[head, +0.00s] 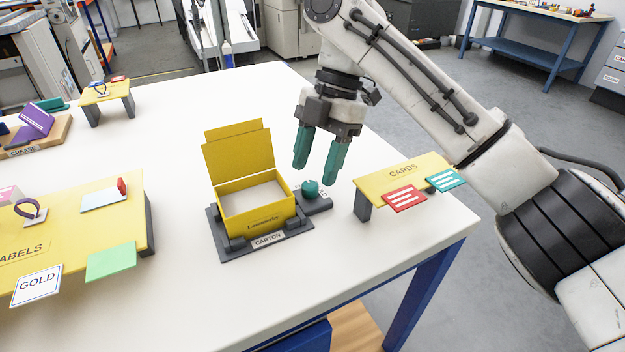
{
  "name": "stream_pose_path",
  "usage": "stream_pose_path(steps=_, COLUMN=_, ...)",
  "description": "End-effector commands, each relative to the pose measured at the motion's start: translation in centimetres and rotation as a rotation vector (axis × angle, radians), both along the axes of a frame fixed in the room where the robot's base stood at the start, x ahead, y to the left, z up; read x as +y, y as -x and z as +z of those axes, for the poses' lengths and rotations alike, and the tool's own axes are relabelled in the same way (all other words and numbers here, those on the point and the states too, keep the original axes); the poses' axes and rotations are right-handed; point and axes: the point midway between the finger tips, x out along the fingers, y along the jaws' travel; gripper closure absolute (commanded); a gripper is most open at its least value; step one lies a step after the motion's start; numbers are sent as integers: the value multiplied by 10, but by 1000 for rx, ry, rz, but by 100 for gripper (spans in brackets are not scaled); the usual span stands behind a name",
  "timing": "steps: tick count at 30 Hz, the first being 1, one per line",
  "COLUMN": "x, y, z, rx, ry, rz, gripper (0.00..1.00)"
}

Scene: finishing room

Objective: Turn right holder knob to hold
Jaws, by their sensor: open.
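A teal round knob (310,189) sits on a small grey base at the right side of the carton holder (270,243). The marks around the knob are too small to read. The holder is a dark grey frame labelled CARTON, and an open yellow box (258,222) stands in it with its lid raised at the back. My gripper (317,174) points down above and slightly behind the knob. Its two teal fingers are open, with nothing between them, and appear apart from the knob.
A yellow CARDS stand (385,186) with a red card (404,198) and a teal card (446,180) is close on the right. A yellow LABELS stand (70,245) is at left. White table (300,310) is clear in front of the holder.

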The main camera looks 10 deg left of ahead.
Motion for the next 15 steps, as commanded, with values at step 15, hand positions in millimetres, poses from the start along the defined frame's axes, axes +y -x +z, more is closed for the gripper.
stream_pose_path(steps=15, x=6, y=9, z=-27, rx=-2, ry=-1, rz=-2, gripper=45)
